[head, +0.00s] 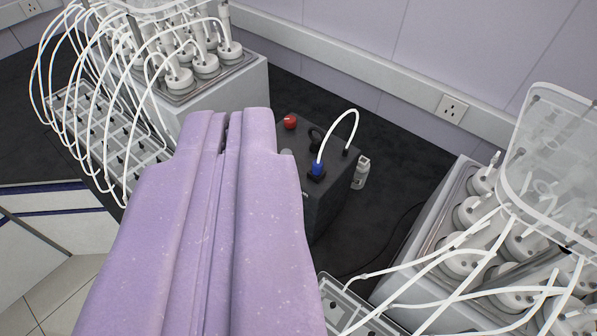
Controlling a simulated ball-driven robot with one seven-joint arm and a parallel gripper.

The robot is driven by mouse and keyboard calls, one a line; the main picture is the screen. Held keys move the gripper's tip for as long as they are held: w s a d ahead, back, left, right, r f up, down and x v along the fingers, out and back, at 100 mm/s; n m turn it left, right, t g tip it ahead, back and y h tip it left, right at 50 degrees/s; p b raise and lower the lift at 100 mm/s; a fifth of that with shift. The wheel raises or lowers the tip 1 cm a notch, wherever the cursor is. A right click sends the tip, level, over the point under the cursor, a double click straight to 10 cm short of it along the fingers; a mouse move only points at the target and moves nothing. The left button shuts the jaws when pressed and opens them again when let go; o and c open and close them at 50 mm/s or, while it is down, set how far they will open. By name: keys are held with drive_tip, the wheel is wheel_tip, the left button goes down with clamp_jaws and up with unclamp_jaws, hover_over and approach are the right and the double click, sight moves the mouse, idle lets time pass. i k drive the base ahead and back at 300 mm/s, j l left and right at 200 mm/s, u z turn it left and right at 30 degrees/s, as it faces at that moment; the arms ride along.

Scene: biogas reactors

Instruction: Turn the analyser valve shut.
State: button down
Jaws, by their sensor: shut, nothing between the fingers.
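A white tube (353,118) arcs from beside the blue knob to the box's right side. My lavender gripper (232,118) is shut and empty, left of the blue knob in the picture and apparently apart from it.
A reactor bank (225,85) with many white tubes stands at upper left, beside a tube rack (75,115). Another reactor bank (425,240) stands at right.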

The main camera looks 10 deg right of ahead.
sight(289, 121)
drive_tip(key=i+j+z, duration=0.2)
drive_tip(key=j, duration=0.2)
drive_tip(key=i+j+z, duration=0.15)
drive_tip(key=j, duration=0.25)
drive_tip(key=i+j+z, duration=0.2)
drive_tip(key=j, duration=0.25)
drive_tip(key=i+j+z, duration=0.2)
drive_tip(key=j, duration=0.3)
drive_tip(key=i+j+z, duration=0.2)
drive_tip(key=j, duration=0.25)
drive_tip(key=j+z, duration=0.15)
drive_tip(key=j, duration=0.35)
drive_tip(key=k, duration=0.05)
